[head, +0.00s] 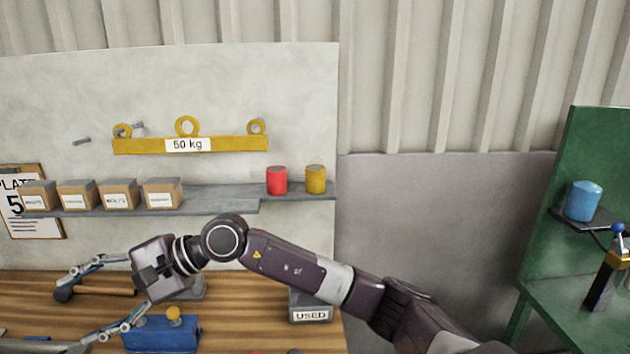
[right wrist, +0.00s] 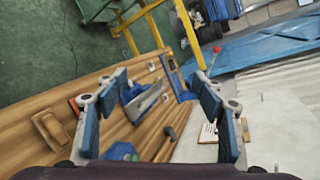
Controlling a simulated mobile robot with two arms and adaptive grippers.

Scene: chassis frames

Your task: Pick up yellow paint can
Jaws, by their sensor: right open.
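The yellow paint can (head: 316,180) stands upright on the right end of the grey wall shelf (head: 225,198), close beside a red can (head: 277,181). In the head view my right arm reaches in from the lower right, in front of the workbench. My right gripper (head: 77,311) is open and empty over the left part of the bench, pointing left. It lies well left of the yellow can and lower in the picture. In the right wrist view its two blue-padded fingers (right wrist: 160,82) are spread apart, and I cannot see the yellow can there. My left gripper is not in view.
Several labelled boxes (head: 118,196) fill the shelf's left side. A yellow 50 kg bar (head: 190,145) hangs above. A blue vise-like tool (head: 160,337) and a USED bin (head: 311,312) are on the wooden bench. A blue can (head: 582,201) stands at the green rack on the right.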

